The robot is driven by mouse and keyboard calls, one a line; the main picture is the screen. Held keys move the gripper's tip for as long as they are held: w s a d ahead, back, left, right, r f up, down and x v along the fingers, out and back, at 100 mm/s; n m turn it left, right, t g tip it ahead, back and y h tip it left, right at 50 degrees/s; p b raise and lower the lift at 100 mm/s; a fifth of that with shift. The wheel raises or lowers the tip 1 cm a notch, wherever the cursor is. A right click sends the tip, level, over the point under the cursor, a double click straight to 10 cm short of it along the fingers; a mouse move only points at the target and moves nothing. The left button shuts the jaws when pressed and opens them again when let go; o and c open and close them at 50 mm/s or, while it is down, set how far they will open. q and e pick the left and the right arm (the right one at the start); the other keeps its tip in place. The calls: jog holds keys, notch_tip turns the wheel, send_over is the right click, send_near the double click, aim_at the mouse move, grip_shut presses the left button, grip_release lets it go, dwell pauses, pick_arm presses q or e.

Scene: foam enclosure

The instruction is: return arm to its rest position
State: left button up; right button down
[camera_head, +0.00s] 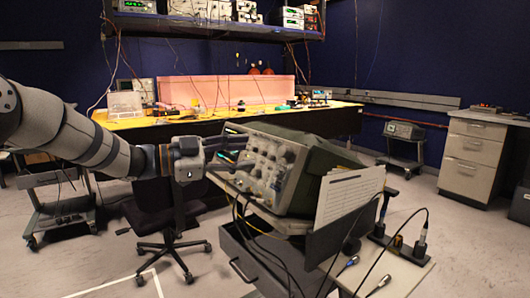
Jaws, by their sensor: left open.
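My left arm (75,132) reaches in from the left edge at mid-height, stretched out toward the right. My left gripper (232,148) is at its end, open, with nothing seen between its fingers. In the picture the fingers overlap the left side of an oscilloscope's front panel; I cannot tell whether they touch it. My right arm and right gripper are not in view.
The oscilloscope (273,163) sits tilted on a cart with an open drawer (262,262) and hanging cables. A paper sheet (348,193) stands beside it. An office chair (165,215) is below my arm. A yellow-topped bench (160,124) is behind.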

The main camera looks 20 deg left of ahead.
pick_arm(q)
jog(key=v, duration=0.3)
jog(key=shift+s+a, duration=0.2)
jog(key=shift+s, duration=0.05)
